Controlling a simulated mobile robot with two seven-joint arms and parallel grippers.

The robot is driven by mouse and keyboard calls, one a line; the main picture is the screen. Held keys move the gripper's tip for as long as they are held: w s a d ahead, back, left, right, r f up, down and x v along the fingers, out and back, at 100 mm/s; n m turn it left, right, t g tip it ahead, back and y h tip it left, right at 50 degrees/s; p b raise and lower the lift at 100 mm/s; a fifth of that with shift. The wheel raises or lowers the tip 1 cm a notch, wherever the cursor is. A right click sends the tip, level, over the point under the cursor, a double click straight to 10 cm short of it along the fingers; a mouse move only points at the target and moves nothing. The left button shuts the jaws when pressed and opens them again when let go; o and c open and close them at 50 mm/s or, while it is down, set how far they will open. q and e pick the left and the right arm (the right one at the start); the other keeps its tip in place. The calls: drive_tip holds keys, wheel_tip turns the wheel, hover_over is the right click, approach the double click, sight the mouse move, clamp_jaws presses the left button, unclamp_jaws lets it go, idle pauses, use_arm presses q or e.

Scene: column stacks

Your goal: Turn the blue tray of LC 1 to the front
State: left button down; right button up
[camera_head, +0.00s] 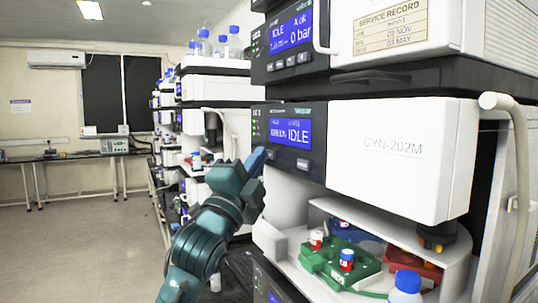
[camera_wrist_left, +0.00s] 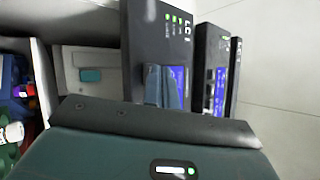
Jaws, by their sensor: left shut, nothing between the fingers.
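My left gripper (camera_head: 256,161) is shut and empty at the panel's left part, beside the display. Its fingers (camera_wrist_left: 162,86) overlap the panel in the left wrist view; contact cannot be told. My right gripper is not in view.
A bottle with a blue cap (camera_head: 405,288) stands in front of the holder. Another unit (camera_head: 290,45) is stacked above. More column stacks (camera_head: 200,110) stand behind to the left. The floor (camera_head: 90,240) at the left is clear, with a bench (camera_head: 75,157) beyond.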

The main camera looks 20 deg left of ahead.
use_arm(q)
drive_tip(key=shift+w+d, duration=0.15)
idle(0.5)
drive_tip(key=shift+s+a, duration=0.55)
drive_tip(key=shift+s, duration=0.1)
drive_tip(key=shift+s+a, duration=1.65)
drive_tip(key=shift+s, duration=0.25)
